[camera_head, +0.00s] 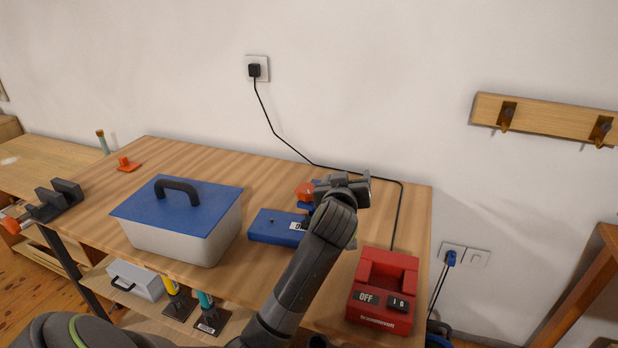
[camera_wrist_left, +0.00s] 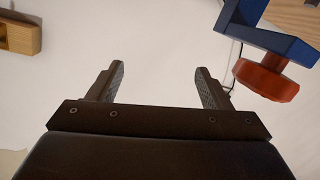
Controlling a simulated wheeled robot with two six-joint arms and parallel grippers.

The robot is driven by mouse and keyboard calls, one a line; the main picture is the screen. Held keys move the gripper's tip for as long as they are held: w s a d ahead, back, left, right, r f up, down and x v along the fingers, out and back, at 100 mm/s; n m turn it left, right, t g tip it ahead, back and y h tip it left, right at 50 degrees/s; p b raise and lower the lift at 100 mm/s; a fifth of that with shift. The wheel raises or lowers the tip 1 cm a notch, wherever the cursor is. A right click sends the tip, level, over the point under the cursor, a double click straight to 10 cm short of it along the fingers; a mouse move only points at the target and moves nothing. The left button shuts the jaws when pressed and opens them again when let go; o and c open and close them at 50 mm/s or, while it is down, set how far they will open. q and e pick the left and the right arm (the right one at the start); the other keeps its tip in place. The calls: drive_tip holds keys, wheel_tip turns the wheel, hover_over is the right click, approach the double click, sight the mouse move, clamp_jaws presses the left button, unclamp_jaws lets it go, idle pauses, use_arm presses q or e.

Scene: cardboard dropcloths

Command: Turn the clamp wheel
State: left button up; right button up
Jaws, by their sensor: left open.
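An orange-red wheel (camera_head: 305,191) sits on a blue clamp (camera_head: 277,227) on the wooden workbench, and my arm partly hides it. In the left wrist view the wheel (camera_wrist_left: 266,80) hangs under a blue bracket (camera_wrist_left: 268,38) at the upper right, outside my fingers and apart from them. My left gripper (camera_head: 350,184) is above the bench, just right of the wheel in the head view. In the left wrist view its fingers (camera_wrist_left: 158,78) are spread with nothing between them. My right gripper is not in view.
A grey box with a blue lid (camera_head: 190,207) stands left of the clamp. A red switch box (camera_head: 384,290) marked OFF stands at the right, with a black cable (camera_head: 400,210) behind it. A dark vise (camera_head: 52,200) with an orange knob is at the far left edge.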

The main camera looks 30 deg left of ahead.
use_arm(q)
drive_tip(key=s+d+r+n+t+h+p, duration=0.3)
drive_tip(key=s+d+n+t+h+p, duration=0.3)
drive_tip(key=s+d+h, duration=0.5)
drive_tip(key=s+a+n+y+p, duration=0.3)
drive_tip(key=a+n+y, duration=0.5)
drive_tip(key=n, duration=0.8)
drive_tip(key=n+g+y+p, duration=0.2)
drive_tip(key=n+g+y, duration=0.15)
drive_tip(key=n, duration=0.75)
approach(309, 184)
drive_tip(key=shift+g, duration=0.45)
drive_tip(key=x, duration=1)
drive_tip(key=shift+w+b, duration=0.1)
drive_tip(key=shift+b, duration=0.25)
drive_tip(key=shift+r, duration=0.1)
drive_tip(key=shift+c, duration=0.2)
